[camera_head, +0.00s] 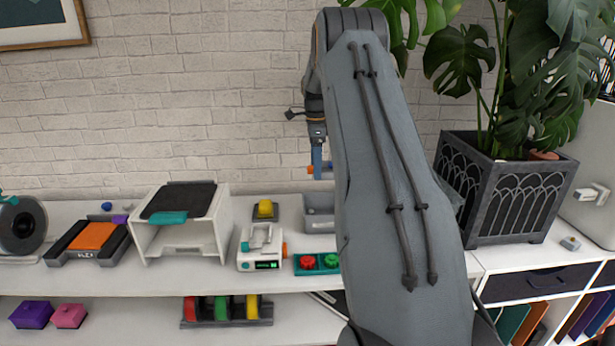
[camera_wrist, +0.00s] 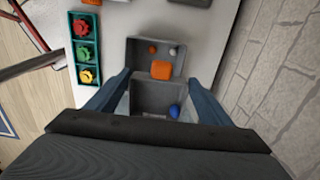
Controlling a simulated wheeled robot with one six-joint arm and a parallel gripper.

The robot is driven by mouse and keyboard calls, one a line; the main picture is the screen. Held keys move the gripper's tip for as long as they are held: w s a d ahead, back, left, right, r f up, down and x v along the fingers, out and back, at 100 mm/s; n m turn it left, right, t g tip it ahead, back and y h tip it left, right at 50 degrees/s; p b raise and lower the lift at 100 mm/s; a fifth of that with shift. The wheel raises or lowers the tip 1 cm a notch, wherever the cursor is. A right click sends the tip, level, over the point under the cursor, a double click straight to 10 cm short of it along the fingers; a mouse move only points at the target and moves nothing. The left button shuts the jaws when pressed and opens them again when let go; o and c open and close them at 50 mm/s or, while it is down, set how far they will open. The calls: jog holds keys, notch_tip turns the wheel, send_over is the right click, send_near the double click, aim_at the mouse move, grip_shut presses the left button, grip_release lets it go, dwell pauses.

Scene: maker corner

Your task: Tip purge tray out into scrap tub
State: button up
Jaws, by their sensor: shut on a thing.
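My gripper (camera_head: 317,166) hangs above the grey scrap tub (camera_head: 318,208), which stands on the white shelf top and is partly hidden by my arm. In the wrist view the blue fingers (camera_wrist: 159,77) close from both sides on a grey tray (camera_wrist: 138,74). An orange cube (camera_wrist: 161,70), small balls and a blue ball (camera_wrist: 174,112) show between and beside the fingers. Grey walls overlap there, so I cannot tell where tray ends and tub begins, or which holds each bit. The tray's tilt is unclear.
A panel with red, yellow and green buttons (camera_wrist: 85,50) lies beside the tub. A white device (camera_head: 262,248) and a white machine (camera_head: 183,225) stand further left. A plant in a dark pot (camera_head: 515,200) stands right. The brick wall rises behind.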

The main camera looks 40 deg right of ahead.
aim_at(312, 170)
jog(key=f, duration=0.1)
jog(key=w+f+b, duration=0.1)
jog(key=f, duration=0.1)
jog(key=shift+w, duration=0.1)
jog(key=shift+s+a+t+h, duration=0.1)
jog(key=shift+s+t+h, duration=0.15)
jog(key=shift+t, duration=0.35)
jog(key=shift+s+a+f+t+h+b, duration=0.1)
jog(key=shift+t+h+b, duration=0.25)
jog(key=shift+t+b, duration=0.25)
jog(key=t+h+b, duration=0.1)
jog(key=b, duration=0.1)
jog(key=t+b, duration=0.1)
jog(key=b, duration=0.2)
jog(key=shift+s+a+f+t+h, duration=0.15)
jog(key=shift+s+f+t+h, duration=0.1)
jog(key=shift+t+h, duration=0.15)
jog(key=shift+t+b, duration=0.3)
jog(key=shift+b, duration=0.5)
jog(key=shift+w+a+r+p, duration=0.15)
jog(key=shift+r+p, duration=0.1)
jog(key=shift+p, duration=0.85)
jog(key=p, duration=0.3)
jog(key=shift+w+a+t, duration=0.15)
jog(key=shift+w+t, duration=0.1)
jog(key=shift+t, duration=0.05)
jog(key=p, duration=0.3)
jog(key=shift+w, duration=0.15)
